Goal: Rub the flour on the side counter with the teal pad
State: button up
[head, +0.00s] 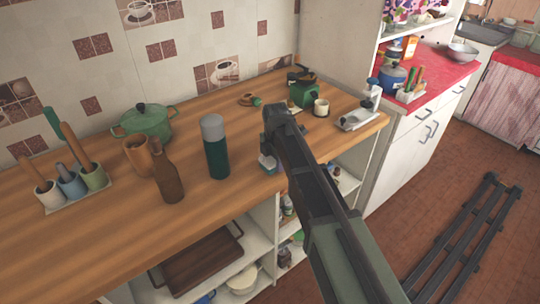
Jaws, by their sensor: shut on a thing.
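My gripper (268,158) is at the end of my dark arm, pointing down at the front edge of the wooden counter (110,220). It is mostly hidden behind my arm. A small blue-grey thing shows at its tip; it may be the teal pad, held in the shut jaws, but it is too small to tell. I cannot tell whether it touches the wood. I make out no flour on the wooden counter or on the red-topped counter (440,65) at the right. Which of them is the side counter is not clear.
Near my gripper stand a green flask (215,148), a brown bottle (168,175), a green grinder (303,92), a white mug (321,107) and a metal-and-white device (358,118). A green pot (145,123) and utensil cups (72,187) stand left. The front-left wood is bare.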

jog(key=shift+w+d, duration=0.45)
jog(key=shift+d, duration=0.35)
jog(key=shift+w+a, duration=0.4)
jog(key=shift+w, duration=0.2)
jog(key=shift+w+a, duration=0.35)
jog(key=shift+w, duration=0.25)
jog(key=shift+w+a, duration=1.3)
jog(key=shift+w, duration=0.3)
jog(key=shift+w+a, duration=1.25)
jog(key=shift+w, duration=0.3)
jog(key=shift+w+d, duration=0.35)
jog(key=shift+d, duration=0.1)
jog(key=shift+w+d, duration=0.2)
jog(key=shift+d, duration=0.2)
jog(key=shift+s+d+f, duration=0.1)
jog(key=shift+s+d, duration=0.4)
jog(key=shift+s, duration=0.2)
jog(key=shift+s+d, duration=0.45)
jog(key=shift+s, duration=0.25)
jog(key=shift+s+d, duration=1.25)
jog(key=shift+s, duration=0.25)
jog(key=shift+s+d, duration=0.55)
jog(key=shift+s, duration=0.2)
jog(key=shift+s+d, duration=0.5)
jog(key=shift+s, duration=0.2)
